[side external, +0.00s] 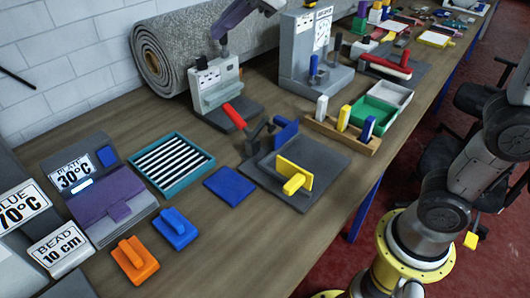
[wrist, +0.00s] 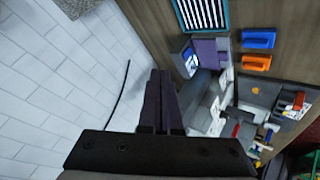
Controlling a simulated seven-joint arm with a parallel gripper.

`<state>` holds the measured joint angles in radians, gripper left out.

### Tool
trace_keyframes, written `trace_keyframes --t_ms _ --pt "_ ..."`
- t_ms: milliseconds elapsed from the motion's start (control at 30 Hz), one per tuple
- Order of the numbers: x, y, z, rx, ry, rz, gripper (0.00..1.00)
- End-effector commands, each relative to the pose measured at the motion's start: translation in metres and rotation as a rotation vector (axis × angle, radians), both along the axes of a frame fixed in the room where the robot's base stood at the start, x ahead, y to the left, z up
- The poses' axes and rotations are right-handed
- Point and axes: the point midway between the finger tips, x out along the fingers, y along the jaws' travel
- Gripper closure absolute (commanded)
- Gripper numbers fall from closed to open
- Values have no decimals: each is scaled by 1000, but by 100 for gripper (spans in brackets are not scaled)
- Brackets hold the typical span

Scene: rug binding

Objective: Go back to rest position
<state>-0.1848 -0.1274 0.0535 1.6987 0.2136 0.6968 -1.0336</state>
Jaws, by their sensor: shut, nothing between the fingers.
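My gripper (wrist: 160,76) is shut and empty in the wrist view. Its two dark fingers lie together, with the white wall and the left end of the workbench beyond them. It touches nothing that I can see. In the side external view a purple and grey part at the top edge, in front of the rolled rug, looks like my gripper, but I cannot be sure.
The bench (side external: 205,258) holds a teal tray with striped rods (side external: 171,165), a purple-lidded machine (side external: 108,200), blue (side external: 176,229) and orange (side external: 134,261) handled blocks, a yellow-handled block (side external: 294,176) and a rolled grey rug (side external: 190,52). Several machines stand behind.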

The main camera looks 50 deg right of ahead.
Motion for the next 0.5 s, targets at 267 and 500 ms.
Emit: trace_keyframes --t_ms 267,500 --pt "-136 -74 -35 136 110 -334 100" --pt "-234 -105 -117 279 271 -670 100"
